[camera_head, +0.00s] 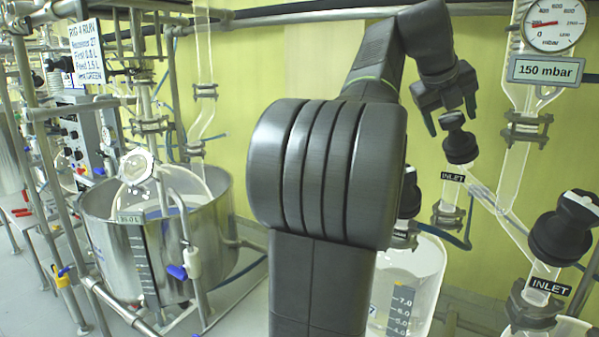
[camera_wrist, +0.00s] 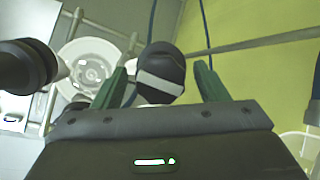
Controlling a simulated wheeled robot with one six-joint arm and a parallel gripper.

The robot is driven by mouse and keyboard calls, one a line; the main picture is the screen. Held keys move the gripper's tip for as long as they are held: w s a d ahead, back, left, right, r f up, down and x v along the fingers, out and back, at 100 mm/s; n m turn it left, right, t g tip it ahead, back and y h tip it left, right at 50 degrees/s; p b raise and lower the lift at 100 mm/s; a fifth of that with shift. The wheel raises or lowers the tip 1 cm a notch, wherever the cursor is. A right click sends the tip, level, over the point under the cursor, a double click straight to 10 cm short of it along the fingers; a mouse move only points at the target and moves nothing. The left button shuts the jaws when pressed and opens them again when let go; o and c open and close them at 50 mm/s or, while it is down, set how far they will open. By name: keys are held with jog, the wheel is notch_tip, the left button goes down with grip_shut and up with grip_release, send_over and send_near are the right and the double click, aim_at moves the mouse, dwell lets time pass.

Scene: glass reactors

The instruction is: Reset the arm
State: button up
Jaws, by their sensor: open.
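My gripper (camera_head: 451,118) is at the upper right of the head view, at the end of my raised, bent arm. Its green-tipped fingers point down, above and around the top of a black valve knob (camera_head: 459,143) on an INLET fitting. In the wrist view my gripper (camera_wrist: 160,88) has its two green fingers spread apart. The black knob with a white stripe (camera_wrist: 161,74) shows between them, with gaps on both sides. I cannot tell whether a finger touches it.
A second INLET knob (camera_head: 565,229) stands at the right. A pressure gauge (camera_head: 554,22) hangs above a 150 mbar label (camera_head: 545,70). A steel vessel (camera_head: 100,205) stands at the left by metal pipes. A graduated glass reactor (camera_head: 425,275) is partly hidden behind my arm.

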jog(key=v, duration=1.4)
jog(key=x, duration=1.3)
jog(key=shift+w+d+f, duration=0.15)
jog(key=shift+d+f, duration=0.1)
jog(key=shift+f, duration=0.05)
jog(key=shift+w+d, duration=0.1)
jog(key=n+p, duration=0.1)
jog(key=n, duration=0.1)
jog(key=shift+n+y, duration=0.3)
jog(key=shift+n+y+p, duration=0.3)
jog(key=shift+n+p, duration=0.4)
jog(key=shift+n, duration=0.4)
jog(key=n+g+y+p, duration=0.1)
jog(key=n, duration=0.4)
jog(key=n+g, duration=0.1)
jog(key=n, duration=0.4)
jog(key=shift+y, duration=0.4)
jog(key=n+g, duration=0.1)
jog(key=n, duration=0.4)
